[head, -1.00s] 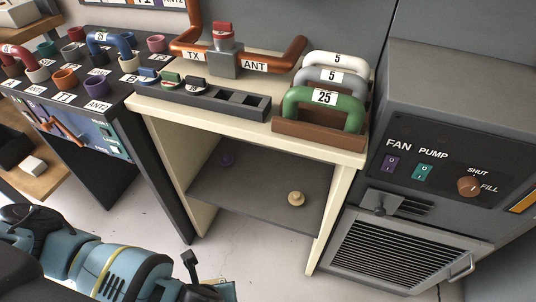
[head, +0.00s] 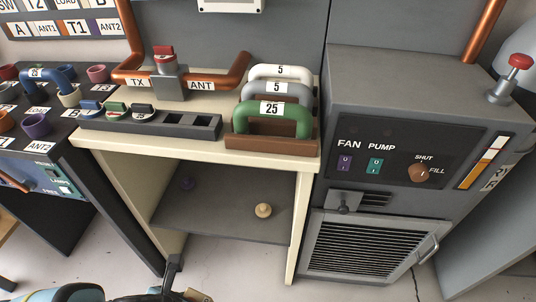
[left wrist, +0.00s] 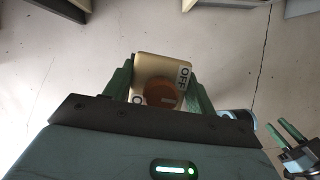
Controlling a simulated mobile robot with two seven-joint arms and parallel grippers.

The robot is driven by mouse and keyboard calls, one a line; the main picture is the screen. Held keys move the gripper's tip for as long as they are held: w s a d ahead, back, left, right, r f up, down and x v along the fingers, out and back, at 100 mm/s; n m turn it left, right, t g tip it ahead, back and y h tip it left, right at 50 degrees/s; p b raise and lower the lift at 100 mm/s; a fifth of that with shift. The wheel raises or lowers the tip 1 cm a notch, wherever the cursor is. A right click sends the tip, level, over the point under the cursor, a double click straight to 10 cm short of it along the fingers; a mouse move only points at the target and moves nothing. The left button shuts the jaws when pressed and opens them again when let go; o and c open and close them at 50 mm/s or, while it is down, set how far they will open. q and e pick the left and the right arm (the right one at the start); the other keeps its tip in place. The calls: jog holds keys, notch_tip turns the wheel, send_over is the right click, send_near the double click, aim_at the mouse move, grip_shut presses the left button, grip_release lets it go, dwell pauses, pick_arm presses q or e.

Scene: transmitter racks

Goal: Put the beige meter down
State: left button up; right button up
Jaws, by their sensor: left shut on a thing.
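The beige meter (left wrist: 158,72) is a beige block with a brown round knob and the word OFF on its face. In the left wrist view it sits between the green fingers of my left gripper (left wrist: 160,88), which is shut on it. Pale floor shows behind it. In the head view only part of my arm shows at the bottom edge; the meter cannot be made out clearly there. My right gripper (left wrist: 283,133) shows at the right edge of the left wrist view, its two green fingers apart with nothing seen between them.
A cream bench (head: 201,144) holds a dark slotted rack (head: 175,124), a copper TX/ANT pipe piece and handled blocks. Its grey lower shelf (head: 225,215) holds a purple knob and a beige knob with free room around them. A grey cabinet (head: 400,105) stands right; a dark plug table stands left.

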pick_arm(q)
jog(key=shift+w+r+m+h, duration=0.45)
jog(key=shift+r+m, duration=0.2)
jog(key=shift+m, duration=0.35)
jog(key=w+d+r+m+g+h, duration=0.1)
jog(key=w+r+m+g, duration=0.15)
jog(key=r+m, duration=0.6)
jog(key=w+d+r+m+g, duration=0.15)
jog(key=r+m+g, duration=0.3)
jog(key=m, duration=0.65)
jog(key=a+r+m+g+y, duration=0.2)
jog(key=a+r+m, duration=0.5)
jog(key=r+m, duration=0.4)
jog(key=shift+w+y, duration=0.25)
jog(key=shift+y, duration=0.4)
